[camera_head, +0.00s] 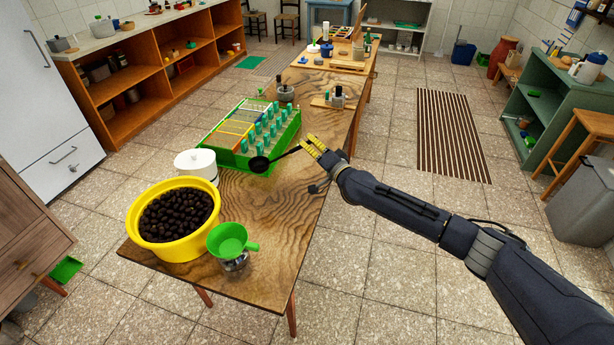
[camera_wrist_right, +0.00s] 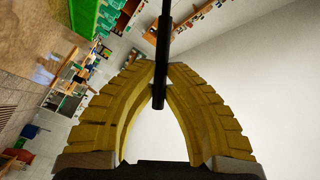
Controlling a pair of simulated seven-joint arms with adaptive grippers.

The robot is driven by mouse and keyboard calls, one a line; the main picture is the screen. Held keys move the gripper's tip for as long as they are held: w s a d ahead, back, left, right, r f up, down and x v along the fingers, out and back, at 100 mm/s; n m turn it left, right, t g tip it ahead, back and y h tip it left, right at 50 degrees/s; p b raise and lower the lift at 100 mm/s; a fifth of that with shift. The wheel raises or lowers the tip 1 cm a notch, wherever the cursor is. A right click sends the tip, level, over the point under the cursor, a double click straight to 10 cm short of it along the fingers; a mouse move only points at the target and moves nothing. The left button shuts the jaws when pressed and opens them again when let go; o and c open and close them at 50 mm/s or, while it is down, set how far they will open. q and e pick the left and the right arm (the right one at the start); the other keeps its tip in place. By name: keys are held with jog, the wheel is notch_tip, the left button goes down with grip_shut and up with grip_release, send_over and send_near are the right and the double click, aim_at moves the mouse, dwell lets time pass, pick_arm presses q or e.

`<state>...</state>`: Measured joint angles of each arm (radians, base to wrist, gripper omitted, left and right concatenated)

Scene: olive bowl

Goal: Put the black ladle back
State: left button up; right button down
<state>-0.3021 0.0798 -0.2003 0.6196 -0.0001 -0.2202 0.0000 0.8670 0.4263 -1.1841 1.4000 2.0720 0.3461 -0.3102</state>
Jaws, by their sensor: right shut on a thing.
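The black ladle (camera_head: 260,164) is held by my right gripper (camera_head: 314,146), with yellow fingers shut on its handle. The ladle's bowl points left, in front of the near right part of the green crate; I cannot tell whether it touches the crate. In the right wrist view the dark handle (camera_wrist_right: 163,50) passes between the tips of the yellow fingers (camera_wrist_right: 160,70). A yellow bowl (camera_head: 135,222) full of dark olives stands at the table's near left end. My left gripper is not in view.
The green crate (camera_head: 262,156) holds several green-capped bottles. A white lidded pot (camera_head: 196,165) stands behind the yellow bowl. A green funnel (camera_head: 229,238) sits over a small jar at the near edge. The wooden table (camera_head: 285,215) is bare right of the funnel.

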notch_tip(320, 180, down, 13)
dwell(1.3)
jog(key=c, duration=1.5)
grip_release()
jog(key=shift+f, duration=0.1)
